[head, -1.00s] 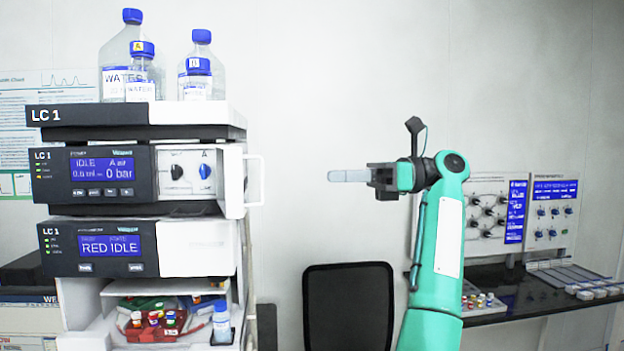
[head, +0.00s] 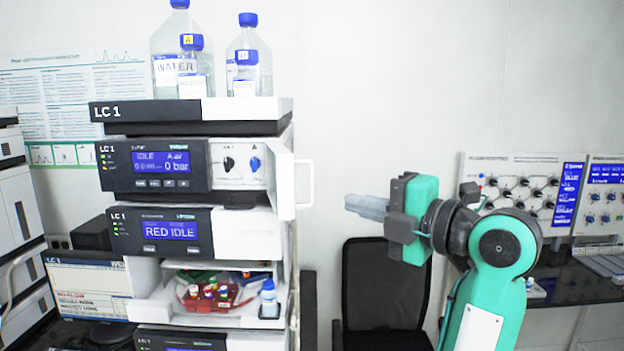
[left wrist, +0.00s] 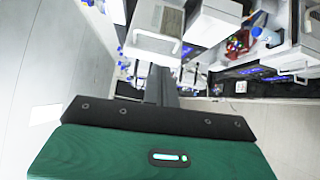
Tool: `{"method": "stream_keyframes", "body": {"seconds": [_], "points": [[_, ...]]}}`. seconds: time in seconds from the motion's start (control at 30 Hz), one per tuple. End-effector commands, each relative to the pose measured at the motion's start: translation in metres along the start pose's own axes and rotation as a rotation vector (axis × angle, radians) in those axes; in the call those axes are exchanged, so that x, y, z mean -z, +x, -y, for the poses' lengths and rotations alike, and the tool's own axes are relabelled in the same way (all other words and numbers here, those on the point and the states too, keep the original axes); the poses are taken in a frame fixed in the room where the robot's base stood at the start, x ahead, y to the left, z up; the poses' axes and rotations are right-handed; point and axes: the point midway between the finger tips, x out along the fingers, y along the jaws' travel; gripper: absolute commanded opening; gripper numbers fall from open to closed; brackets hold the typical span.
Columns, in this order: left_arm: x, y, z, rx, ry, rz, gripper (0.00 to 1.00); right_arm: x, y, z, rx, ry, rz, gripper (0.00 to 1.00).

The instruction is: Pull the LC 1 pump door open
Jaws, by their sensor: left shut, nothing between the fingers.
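The LC 1 pump (head: 182,168) is the module with the blue "IDLE 0 bar" screen, below the top tray of the stack. Its white door (head: 285,182) stands swung out at the module's right side, with two knobs exposed beside it. A white bar handle (head: 304,184) is on the door. My left gripper (head: 366,207) is to the right of the handle, apart from it, with its fingers together and empty, pointing left. In the left wrist view, the fingers (left wrist: 160,85) point up toward a white panel with a handle (left wrist: 150,42), which looks like the door. My right gripper is out of view.
Capped bottles (head: 248,60) stand on the top tray (head: 245,108). Below the pump are the "RED IDLE" module (head: 165,232) and an open bay with a red vial rack (head: 212,296). A black chair (head: 385,285) stands behind my arm. Clear wall lies behind the gripper.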

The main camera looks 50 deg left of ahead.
Motion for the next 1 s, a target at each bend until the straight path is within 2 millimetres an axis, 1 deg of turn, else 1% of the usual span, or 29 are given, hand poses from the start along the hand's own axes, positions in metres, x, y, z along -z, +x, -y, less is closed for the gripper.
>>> {"method": "stream_keyframes", "body": {"seconds": [0.03, 0.17, 0.27, 0.37, 0.6, 0.7, 0.8, 1.0], "points": [[0.003, -0.001, -0.001, -0.002, 0.025, 0.016, 0.00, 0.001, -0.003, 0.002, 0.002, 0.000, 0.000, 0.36], [0.006, 0.001, -0.002, -0.006, 0.063, 0.038, 0.00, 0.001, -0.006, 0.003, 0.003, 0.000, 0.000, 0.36], [0.006, 0.008, -0.003, -0.007, 0.068, 0.038, 0.00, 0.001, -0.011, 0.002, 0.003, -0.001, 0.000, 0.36], [0.005, 0.022, -0.004, -0.008, 0.067, 0.035, 0.00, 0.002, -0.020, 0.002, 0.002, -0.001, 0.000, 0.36], [0.004, 0.063, -0.005, -0.008, 0.067, 0.034, 0.00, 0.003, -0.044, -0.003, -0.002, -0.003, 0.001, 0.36], [0.003, 0.077, -0.005, -0.008, 0.066, 0.035, 0.00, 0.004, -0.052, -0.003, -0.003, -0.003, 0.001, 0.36], [0.003, 0.088, -0.004, -0.007, 0.065, 0.035, 0.00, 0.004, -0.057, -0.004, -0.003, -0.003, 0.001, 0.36], [0.002, 0.098, -0.001, -0.006, 0.065, 0.037, 0.00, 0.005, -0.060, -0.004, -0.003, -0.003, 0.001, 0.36]]}}
